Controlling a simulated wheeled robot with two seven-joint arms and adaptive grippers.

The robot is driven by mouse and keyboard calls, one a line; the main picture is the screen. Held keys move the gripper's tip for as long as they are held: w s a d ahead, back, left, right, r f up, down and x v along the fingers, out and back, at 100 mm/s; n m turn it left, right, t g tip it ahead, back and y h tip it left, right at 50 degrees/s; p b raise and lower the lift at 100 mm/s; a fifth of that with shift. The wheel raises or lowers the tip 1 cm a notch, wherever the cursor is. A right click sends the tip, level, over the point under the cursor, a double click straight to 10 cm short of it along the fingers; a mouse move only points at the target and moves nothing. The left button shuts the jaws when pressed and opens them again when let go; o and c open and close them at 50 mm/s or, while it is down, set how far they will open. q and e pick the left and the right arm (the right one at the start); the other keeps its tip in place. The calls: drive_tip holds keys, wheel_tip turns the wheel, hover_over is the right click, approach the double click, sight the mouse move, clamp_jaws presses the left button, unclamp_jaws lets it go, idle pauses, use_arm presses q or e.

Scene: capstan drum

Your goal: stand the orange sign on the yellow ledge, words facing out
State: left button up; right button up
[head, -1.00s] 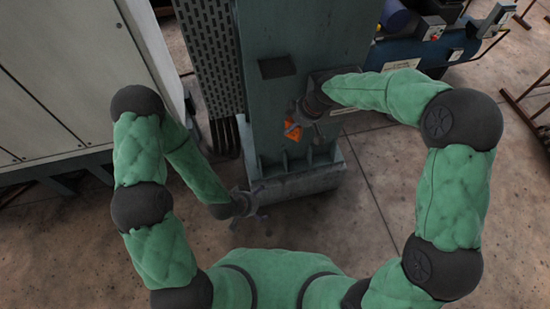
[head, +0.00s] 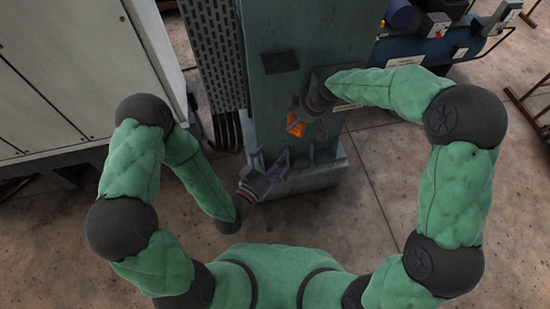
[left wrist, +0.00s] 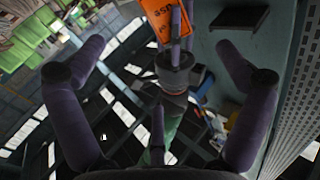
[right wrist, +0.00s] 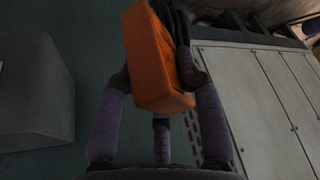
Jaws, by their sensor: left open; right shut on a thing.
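The orange sign (head: 295,126) is held in front of the dark green column, with dark lettering on it in the left wrist view (left wrist: 158,15). My right gripper (head: 302,115) is shut on the sign; in the right wrist view the fingers flank the orange block (right wrist: 153,65). My left gripper (head: 266,164) is open and empty, below and left of the sign, pointing up toward it. A small dark ledge (head: 281,62) juts from the column above the sign, and also shows in the left wrist view (left wrist: 240,17). No yellow surface shows on it.
The green column (head: 325,45) stands on a wide base (head: 305,179). A perforated panel (head: 215,50) is left of it, and pale cabinets (head: 70,80) stand further left. A blue machine (head: 420,50) is behind at right.

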sight(298, 129)
use_arm(q)
drive_tip(key=x, duration=1.1)
drive_tip(key=shift+w+d, duration=0.15)
drive_tip(key=shift+w, duration=0.1)
drive_tip(key=c, duration=1.2)
use_arm(e)
drive_tip(key=o, duration=0.8)
use_arm(q)
drive_tip(key=c, duration=0.3)
use_arm(e)
drive_tip(key=o, duration=0.5)
use_arm(q)
drive_tip(key=shift+c, duration=0.8)
